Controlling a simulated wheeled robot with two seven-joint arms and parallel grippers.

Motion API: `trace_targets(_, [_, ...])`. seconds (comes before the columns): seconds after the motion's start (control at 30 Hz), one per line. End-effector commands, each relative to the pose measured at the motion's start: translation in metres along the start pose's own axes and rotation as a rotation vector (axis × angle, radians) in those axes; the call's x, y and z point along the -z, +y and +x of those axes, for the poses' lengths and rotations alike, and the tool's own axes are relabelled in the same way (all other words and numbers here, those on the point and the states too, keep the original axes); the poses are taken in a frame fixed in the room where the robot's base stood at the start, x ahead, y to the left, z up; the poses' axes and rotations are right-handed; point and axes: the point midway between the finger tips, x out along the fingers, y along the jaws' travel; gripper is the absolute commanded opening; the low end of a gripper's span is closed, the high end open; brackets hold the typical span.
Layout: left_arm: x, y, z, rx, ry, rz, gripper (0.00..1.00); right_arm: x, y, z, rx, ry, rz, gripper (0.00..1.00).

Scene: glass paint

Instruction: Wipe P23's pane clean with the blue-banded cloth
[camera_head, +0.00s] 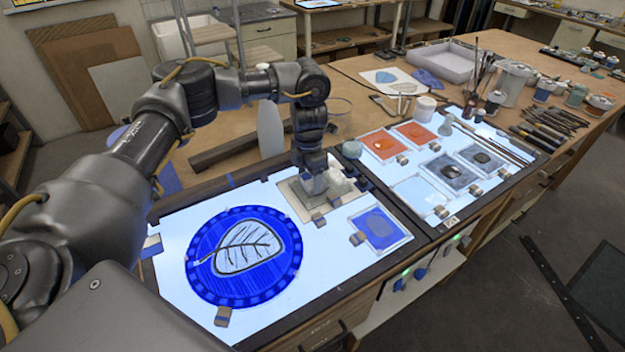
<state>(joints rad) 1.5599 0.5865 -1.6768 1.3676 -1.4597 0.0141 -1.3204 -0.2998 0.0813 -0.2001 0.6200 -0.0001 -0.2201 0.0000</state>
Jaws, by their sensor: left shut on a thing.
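My left gripper (312,176) reaches down over a small pane (288,190) with a greyish-beige surface at the back of the left light table. It is shut on a pale grey, bunched thing that looks like a cloth (318,187), which is low over the pane and seems to touch it. The blue band cannot be made out, and the jaws hide part of the cloth and pane. No label P23 can be read. My right gripper is not in view.
A round blue pane with a leaf (244,258) lies in front on the lit table. A small blue pane (380,228) lies to the right. Orange panes (382,145), grey panes and brushes lie on the right light table. A small jar (352,149) stands close behind the gripper.

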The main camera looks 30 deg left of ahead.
Motion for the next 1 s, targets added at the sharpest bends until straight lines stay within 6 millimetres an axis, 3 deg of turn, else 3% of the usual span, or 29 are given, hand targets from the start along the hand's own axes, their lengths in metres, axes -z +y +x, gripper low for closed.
trace_targets(0.17, [0.000,0.002,0.001,-0.002,0.003,-0.001,0.45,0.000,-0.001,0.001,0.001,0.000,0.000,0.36])
trace_targets(1.0, [-0.043,0.002,0.001,-0.002,0.000,0.000,0.45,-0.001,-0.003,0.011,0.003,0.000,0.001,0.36])
